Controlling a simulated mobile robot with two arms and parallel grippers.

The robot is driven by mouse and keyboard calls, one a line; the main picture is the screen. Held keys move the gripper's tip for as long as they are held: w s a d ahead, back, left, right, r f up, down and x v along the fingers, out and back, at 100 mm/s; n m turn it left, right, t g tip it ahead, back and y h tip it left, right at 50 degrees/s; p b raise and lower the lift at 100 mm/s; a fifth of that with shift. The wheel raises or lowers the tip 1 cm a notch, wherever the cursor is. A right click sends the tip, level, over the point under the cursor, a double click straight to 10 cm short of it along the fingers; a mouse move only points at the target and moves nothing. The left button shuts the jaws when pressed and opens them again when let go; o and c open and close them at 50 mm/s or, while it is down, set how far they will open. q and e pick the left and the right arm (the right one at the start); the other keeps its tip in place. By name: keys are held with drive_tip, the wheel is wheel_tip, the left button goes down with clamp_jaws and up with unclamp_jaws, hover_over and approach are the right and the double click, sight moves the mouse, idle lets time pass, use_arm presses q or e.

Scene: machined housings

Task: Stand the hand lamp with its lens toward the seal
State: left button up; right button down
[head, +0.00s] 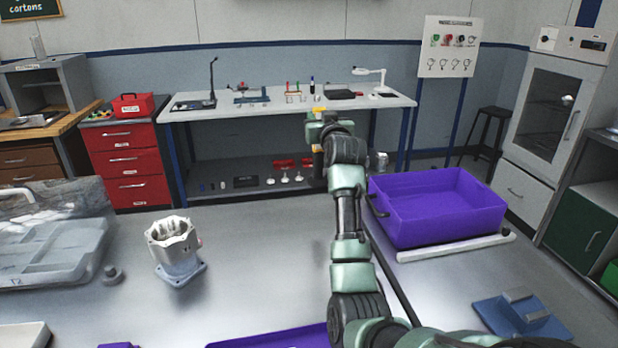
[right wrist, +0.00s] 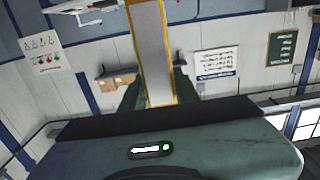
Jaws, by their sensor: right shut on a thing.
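My right gripper (head: 322,122) is raised beyond the far edge of the near table, in front of the back bench. It is shut on a yellow-edged grey thing, which looks like the hand lamp (right wrist: 152,50). In the head view only small yellow parts of the lamp (head: 319,110) show past the gripper; its lens cannot be made out. A machined housing (head: 174,250) stands upright on the near table, left of my right arm. A small reddish spot shows on its right side; I cannot tell whether it is the seal. My left gripper is not in view.
A purple bin (head: 437,212) stands right of my right arm. A blue fixture (head: 520,316) lies at front right. The table between housing and arm is clear.

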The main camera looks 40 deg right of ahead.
sight(320, 167)
wheel_tip(320, 167, down, 14)
drive_tip(key=shift+f+p, duration=0.1)
drive_tip(key=shift+p, duration=0.35)
drive_tip(key=c, duration=1.1)
unclamp_jaws()
drive_tip(key=shift+f, duration=0.1)
drive_tip(key=shift+o, duration=0.2)
drive_tip(key=shift+s+a+r+p, duration=0.1)
drive_tip(key=shift+s+r+p, duration=0.1)
drive_tip(key=shift+p, duration=0.1)
drive_tip(key=p+v, duration=0.7)
drive_tip(key=v, duration=0.4)
drive_tip(key=shift+s, duration=0.25)
